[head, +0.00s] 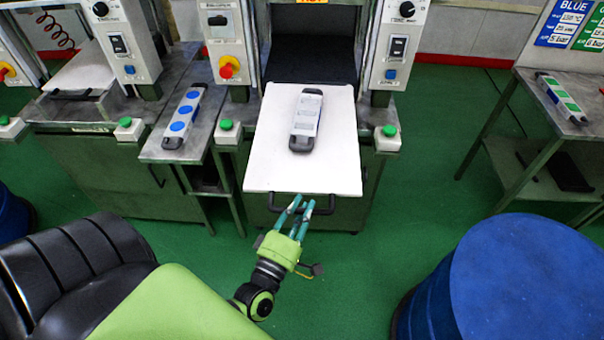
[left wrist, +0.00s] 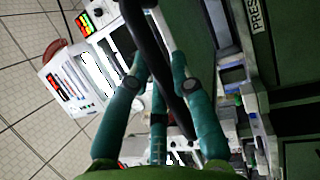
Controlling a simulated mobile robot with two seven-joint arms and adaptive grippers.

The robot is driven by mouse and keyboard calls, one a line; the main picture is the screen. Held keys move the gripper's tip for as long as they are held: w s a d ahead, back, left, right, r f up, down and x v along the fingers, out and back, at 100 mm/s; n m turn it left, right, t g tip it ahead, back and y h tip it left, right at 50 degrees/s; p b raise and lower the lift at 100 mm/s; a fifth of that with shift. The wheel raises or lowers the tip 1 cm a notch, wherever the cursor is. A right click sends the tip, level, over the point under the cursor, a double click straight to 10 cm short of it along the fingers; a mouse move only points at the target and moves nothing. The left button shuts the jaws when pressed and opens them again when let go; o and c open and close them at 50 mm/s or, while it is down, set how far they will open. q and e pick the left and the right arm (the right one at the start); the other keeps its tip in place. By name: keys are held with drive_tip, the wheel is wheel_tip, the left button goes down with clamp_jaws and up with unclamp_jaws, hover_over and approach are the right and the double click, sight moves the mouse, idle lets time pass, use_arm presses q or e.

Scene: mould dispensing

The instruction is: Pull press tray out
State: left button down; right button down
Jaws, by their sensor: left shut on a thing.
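The white press tray (head: 265,165) extends out from the dark press opening toward me. A grey and white mould (head: 307,118) with dark ends lies on it. A black handle (head: 262,205) runs along the tray's front edge. My left gripper (head: 302,204), with teal fingers, is shut on this handle. In the left wrist view the teal fingers (left wrist: 158,85) close around the dark handle bar (left wrist: 150,45). My right gripper is not in view.
A mould with blue discs (head: 183,112) lies on a side table at left. A green-striped mould (head: 561,98) lies on the right table. Green buttons (head: 389,131) flank the tray. A blue drum (head: 530,285) stands at front right. Green floor is free between press and drum.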

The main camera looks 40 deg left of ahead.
use_arm(q)
drive_tip(key=shift+s+d+f, duration=0.1)
drive_tip(key=shift+f, duration=0.05)
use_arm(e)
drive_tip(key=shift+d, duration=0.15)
use_arm(q)
drive_tip(key=c, duration=1)
unclamp_jaws()
drive_tip(key=shift+c, duration=0.2)
drive_tip(key=shift+s+d, duration=0.1)
drive_tip(key=shift+s, duration=0.05)
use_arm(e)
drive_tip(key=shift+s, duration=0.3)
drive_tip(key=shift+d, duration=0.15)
use_arm(q)
drive_tip(key=shift+s, duration=0.4)
drive_tip(key=v, duration=1.1)
drive_tip(key=shift+s, duration=0.15)
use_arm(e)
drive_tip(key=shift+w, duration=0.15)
